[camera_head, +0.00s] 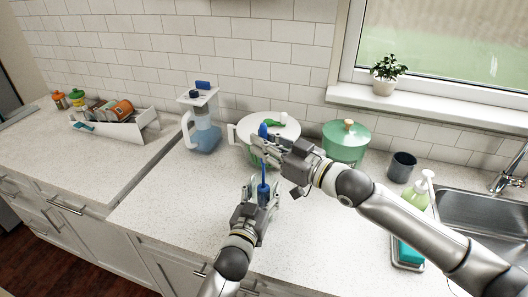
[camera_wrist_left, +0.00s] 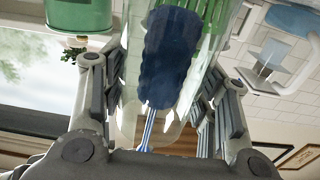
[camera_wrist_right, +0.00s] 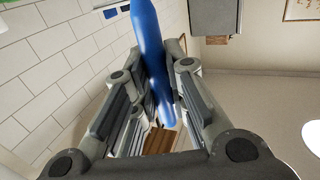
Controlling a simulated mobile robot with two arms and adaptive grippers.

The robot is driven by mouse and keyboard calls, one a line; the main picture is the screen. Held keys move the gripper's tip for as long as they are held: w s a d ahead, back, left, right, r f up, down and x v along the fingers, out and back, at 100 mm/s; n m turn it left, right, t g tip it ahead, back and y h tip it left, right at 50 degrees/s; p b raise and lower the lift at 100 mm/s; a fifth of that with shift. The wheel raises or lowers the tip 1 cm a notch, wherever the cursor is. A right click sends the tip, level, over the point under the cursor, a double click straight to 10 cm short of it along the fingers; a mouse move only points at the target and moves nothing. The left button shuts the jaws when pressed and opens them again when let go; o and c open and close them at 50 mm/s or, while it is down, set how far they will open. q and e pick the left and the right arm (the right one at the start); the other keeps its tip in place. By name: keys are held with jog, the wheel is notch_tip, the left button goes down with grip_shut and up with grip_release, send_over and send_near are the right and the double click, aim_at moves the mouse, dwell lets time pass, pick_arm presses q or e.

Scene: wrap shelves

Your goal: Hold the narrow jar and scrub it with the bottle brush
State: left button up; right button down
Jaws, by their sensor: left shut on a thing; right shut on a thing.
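The narrow jar (camera_wrist_left: 215,55) is clear, green-tinted glass and stands between the fingers of my left gripper (camera_head: 263,190), which is shut on it. In the left wrist view the dark blue bristle head (camera_wrist_left: 172,55) of the bottle brush is inside the jar. In the head view the bristles (camera_head: 263,194) and thin blue shaft (camera_head: 263,172) show between my two grippers. My right gripper (camera_head: 265,148), above the left one, is shut on the brush's blue handle (camera_wrist_right: 152,60). The handle's top (camera_head: 263,130) sticks up past the fingers. The jar's rim is hard to make out.
A white pot (camera_head: 242,140) and a green lidded pot (camera_head: 345,142) stand behind my grippers. A blue-filled pitcher (camera_head: 205,135) is to their left. A dark cup (camera_head: 402,167), soap bottle (camera_head: 418,190) and sink (camera_head: 480,215) are at the right. The counter's front left is clear.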

jog(key=shift+r, duration=6.95)
pick_arm(q)
jog(key=o, duration=1.2)
jog(key=v, duration=1.2)
jog(key=shift+s, duration=0.1)
pick_arm(e)
jog(key=shift+f, duration=0.1)
